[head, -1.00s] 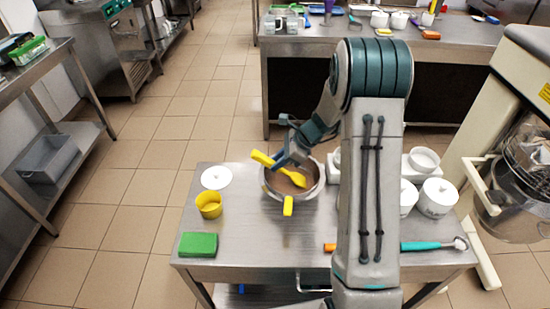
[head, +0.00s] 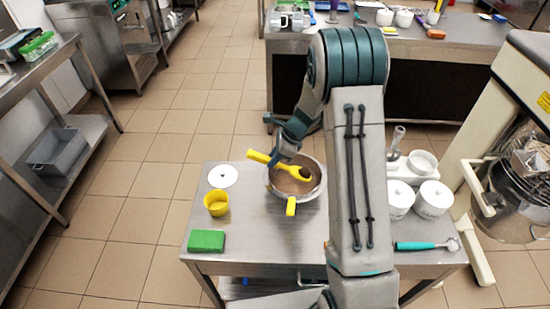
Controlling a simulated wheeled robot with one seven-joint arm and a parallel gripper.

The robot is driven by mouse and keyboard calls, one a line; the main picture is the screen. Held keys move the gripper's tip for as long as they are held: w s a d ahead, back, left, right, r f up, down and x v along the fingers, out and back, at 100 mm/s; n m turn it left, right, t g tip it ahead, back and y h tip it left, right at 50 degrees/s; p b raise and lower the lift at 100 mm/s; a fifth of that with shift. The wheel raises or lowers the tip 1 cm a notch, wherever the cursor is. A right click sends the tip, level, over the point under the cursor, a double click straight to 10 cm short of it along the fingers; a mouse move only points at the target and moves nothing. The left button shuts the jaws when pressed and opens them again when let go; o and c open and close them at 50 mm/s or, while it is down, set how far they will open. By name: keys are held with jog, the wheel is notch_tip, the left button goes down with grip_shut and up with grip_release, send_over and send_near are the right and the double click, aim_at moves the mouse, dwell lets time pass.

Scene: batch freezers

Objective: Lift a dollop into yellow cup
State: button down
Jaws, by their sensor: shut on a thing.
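My gripper (head: 283,157) is shut on a yellow spoon (head: 304,173) over the pot. The spoon's handle end sticks out left past the pot's rim, and its bowl is at the right side, over the brown contents. I cannot tell whether the bowl touches the contents or what it holds. The metal pot (head: 319,189) has brown contents (head: 290,183) and a yellow handle (head: 291,206) pointing to the front. The yellow cup (head: 216,204) stands upright on the steel table, left of the pot and apart from it.
A white disc (head: 222,176) lies behind the cup, and a green sponge (head: 206,241) lies in front of it. White lidded pots (head: 433,199) stand right of my arm. A teal-handled tool (head: 415,246) lies at the front right. The table between cup and pot is clear.

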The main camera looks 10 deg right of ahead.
aim_at(261, 156)
jog(key=shift+a+r+p, duration=0.15)
jog(key=shift+r+p, duration=0.4)
jog(key=shift+r, duration=0.3)
jog(key=shift+a+r+p, duration=0.1)
jog(key=shift+r+p, duration=0.45)
jog(key=shift+r, duration=0.25)
jog(key=shift+w+a+h+p, duration=0.15)
jog(key=shift+a+h+p, duration=0.35)
jog(key=shift+a+p, duration=0.1)
jog(key=shift+a+f+h, duration=0.2)
jog(key=shift+a+h, duration=0.05)
jog(key=shift+h, duration=0.05)
jog(key=shift+w+a+g+h, duration=0.2)
jog(key=shift+a+g+h, duration=0.1)
jog(key=shift+a+h, duration=0.55)
jog(key=shift+d+h, duration=0.15)
jog(key=shift+h, duration=0.1)
